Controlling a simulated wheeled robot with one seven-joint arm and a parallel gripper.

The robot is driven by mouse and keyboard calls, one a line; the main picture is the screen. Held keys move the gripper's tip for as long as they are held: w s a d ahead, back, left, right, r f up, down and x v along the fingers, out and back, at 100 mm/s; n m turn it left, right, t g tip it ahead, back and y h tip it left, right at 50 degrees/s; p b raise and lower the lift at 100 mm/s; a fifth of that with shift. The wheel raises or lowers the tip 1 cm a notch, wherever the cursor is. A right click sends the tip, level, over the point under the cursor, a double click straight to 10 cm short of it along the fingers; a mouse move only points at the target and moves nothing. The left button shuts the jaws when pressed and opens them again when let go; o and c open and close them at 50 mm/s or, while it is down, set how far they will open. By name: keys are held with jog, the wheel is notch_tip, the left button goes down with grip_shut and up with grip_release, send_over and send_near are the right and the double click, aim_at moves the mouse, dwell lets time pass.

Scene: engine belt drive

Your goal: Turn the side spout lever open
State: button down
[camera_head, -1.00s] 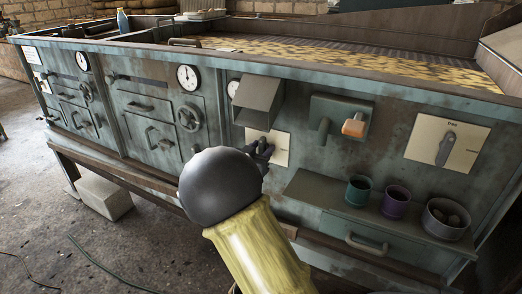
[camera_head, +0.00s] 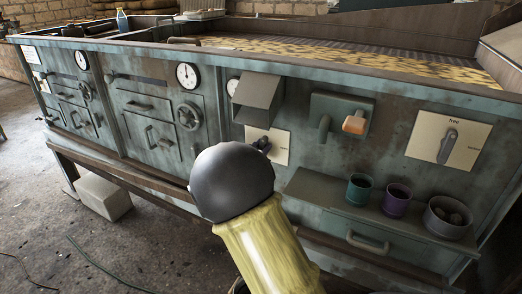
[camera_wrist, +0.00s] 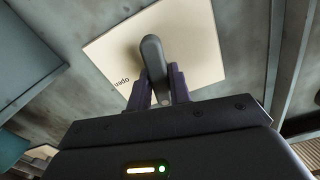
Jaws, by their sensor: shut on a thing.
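A dark grey lever (camera_wrist: 153,58) stands on a cream plate (camera_wrist: 195,40) on the machine's front. My gripper (camera_wrist: 163,78) is shut on this lever, with one dark finger on each side of its lower part. In the head view the plate (camera_head: 281,151) sits below a grey box-like chute (camera_head: 258,98). There my arm's dark round joint hides most of my gripper (camera_head: 262,145) and the lever.
To the right are a spout with an orange block (camera_head: 354,123) and another plate with a lever (camera_head: 447,146). Below them a shelf holds a teal cup (camera_head: 359,188), a purple cup (camera_head: 396,199) and a grey bowl (camera_head: 447,217). The floor at left is mostly clear.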

jog(key=m+b, duration=0.2)
jog(key=m, duration=0.1)
jog(key=m+b, duration=0.1)
jog(key=shift+s+d+f+m, duration=0.1)
jog(key=shift+d+f+m, duration=0.05)
jog(key=shift+f+m, duration=0.15)
jog(key=m+b, duration=0.3)
jog(key=shift+f+m, duration=0.15)
jog(key=shift+m, duration=0.15)
jog(key=m+b, duration=0.4)
jog(key=shift+f, duration=0.1)
jog(key=shift+m+b, duration=1.35)
jog(key=shift+m, duration=0.25)
jog(key=c, duration=1.3)
grip_release()
jog(key=shift+r, duration=0.2)
jog(key=shift+s, duration=0.1)
